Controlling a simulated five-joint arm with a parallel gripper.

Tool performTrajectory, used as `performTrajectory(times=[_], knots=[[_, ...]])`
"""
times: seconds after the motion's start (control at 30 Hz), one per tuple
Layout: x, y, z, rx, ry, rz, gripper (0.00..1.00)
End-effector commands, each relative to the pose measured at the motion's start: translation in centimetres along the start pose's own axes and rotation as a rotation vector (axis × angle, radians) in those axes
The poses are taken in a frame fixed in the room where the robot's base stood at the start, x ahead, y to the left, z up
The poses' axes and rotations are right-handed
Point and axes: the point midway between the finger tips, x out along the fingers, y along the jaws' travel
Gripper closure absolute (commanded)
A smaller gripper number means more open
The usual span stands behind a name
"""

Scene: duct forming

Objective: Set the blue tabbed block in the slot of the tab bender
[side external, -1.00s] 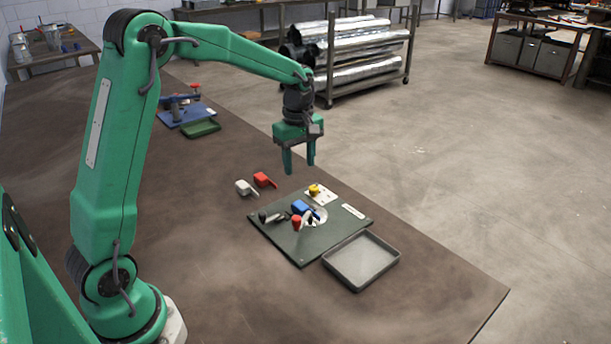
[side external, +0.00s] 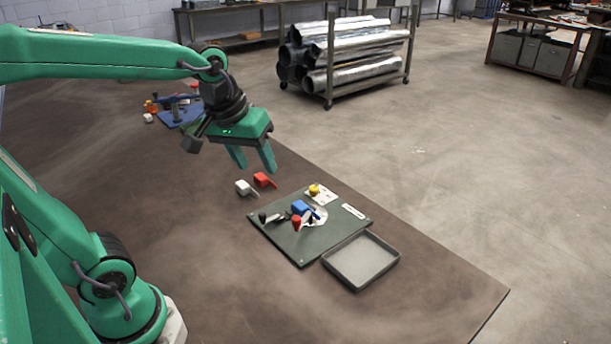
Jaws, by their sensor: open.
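The blue tabbed block (side external: 300,207) is on the tab bender (side external: 290,249), a dark green plate with a pale round disc (side external: 318,219), a red knob (side external: 296,222) and a black-ended handle (side external: 267,217). The block is by the disc, its tab pointing toward the lower right. I cannot tell at this size whether it is seated in the slot. My gripper (side external: 254,164) is open and empty, tilted, above the table behind the bender and apart from the block.
A red tabbed block (side external: 263,180) and a white one (side external: 242,187) lie on the table below my gripper. A yellow knob (side external: 314,189) stands on the bender's back plate. A grey tray (side external: 361,262) is at its front right. A blue fixture (side external: 184,115) stands farther back. The front table is clear.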

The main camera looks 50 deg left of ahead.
Motion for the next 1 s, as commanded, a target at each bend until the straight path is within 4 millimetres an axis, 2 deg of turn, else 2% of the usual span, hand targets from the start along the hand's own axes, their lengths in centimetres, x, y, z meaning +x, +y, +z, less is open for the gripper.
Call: performTrajectory(times=[0.2, 0.43, 0.63, 1.0], knots=[[-1.2, -0.8, 3.9, 0.232, 0.071, 0.035, 0.52], [-1.4, -1.5, 6.6, 0.409, 0.125, 0.052, 0.52], [-1.4, -1.7, 7.4, 0.463, 0.140, 0.055, 0.52], [-1.4, -1.7, 7.3, 0.463, 0.140, 0.054, 0.52]])
